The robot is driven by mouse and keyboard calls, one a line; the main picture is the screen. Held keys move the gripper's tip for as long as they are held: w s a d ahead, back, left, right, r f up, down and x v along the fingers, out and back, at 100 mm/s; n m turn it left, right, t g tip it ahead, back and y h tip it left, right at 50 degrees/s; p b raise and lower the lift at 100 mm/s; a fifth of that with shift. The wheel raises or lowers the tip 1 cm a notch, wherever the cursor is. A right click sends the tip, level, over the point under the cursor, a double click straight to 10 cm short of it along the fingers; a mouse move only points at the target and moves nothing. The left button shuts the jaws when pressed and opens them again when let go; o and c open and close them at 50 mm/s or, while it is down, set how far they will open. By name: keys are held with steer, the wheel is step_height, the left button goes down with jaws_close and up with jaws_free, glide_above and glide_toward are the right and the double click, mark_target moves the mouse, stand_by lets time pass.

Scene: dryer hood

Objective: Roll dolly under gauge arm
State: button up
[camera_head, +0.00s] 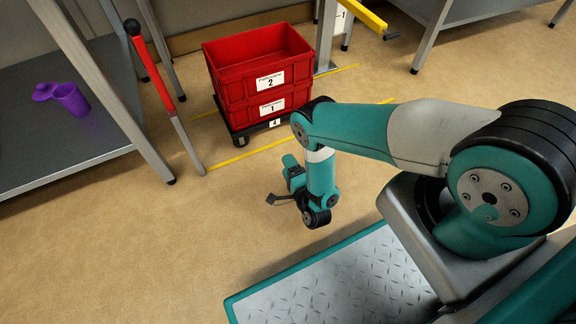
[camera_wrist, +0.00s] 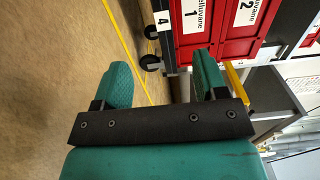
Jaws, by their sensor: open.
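The dolly (camera_head: 246,137) is a low black base on small wheels with a "4" label. It carries two stacked red crates, the lower (camera_head: 240,115) marked 1 and the upper (camera_head: 235,83) marked 2. The dolly (camera_wrist: 151,62) also shows sideways in the wrist view. The yellow gauge arm (camera_head: 360,14) juts from a grey post (camera_head: 326,35) right of the crates. My gripper (camera_head: 276,199) is open and empty above the floor, in front of the dolly and apart from it. Its two green fingers (camera_wrist: 162,88) are spread in the wrist view.
Yellow floor lines (camera_head: 250,153) run along both sides of the dolly. A red and grey pole (camera_head: 155,80) with a black knob stands left of it. A grey table (camera_head: 50,140) at left holds a purple cup (camera_head: 71,99) and lid (camera_head: 43,92). The floor in front is clear.

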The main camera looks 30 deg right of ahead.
mark_target(265, 126)
steer(key=w+b, duration=0.1)
steer(key=b, duration=0.2)
steer(key=shift+w+f+b, duration=0.35)
steer(key=shift+f, duration=0.05)
steer(key=w+b, duration=0.1)
steer(key=b, duration=0.1)
steer(key=shift+w+b, duration=0.1)
steer(key=shift+b, duration=0.3)
steer(key=w+b, duration=0.9)
steer(key=w, duration=0.4)
steer(key=shift+w, duration=0.1)
steer(key=shift+w+r+b, duration=0.4)
steer(key=shift+w+b, duration=0.25)
steer(key=shift+b, duration=0.3)
jaws_close()
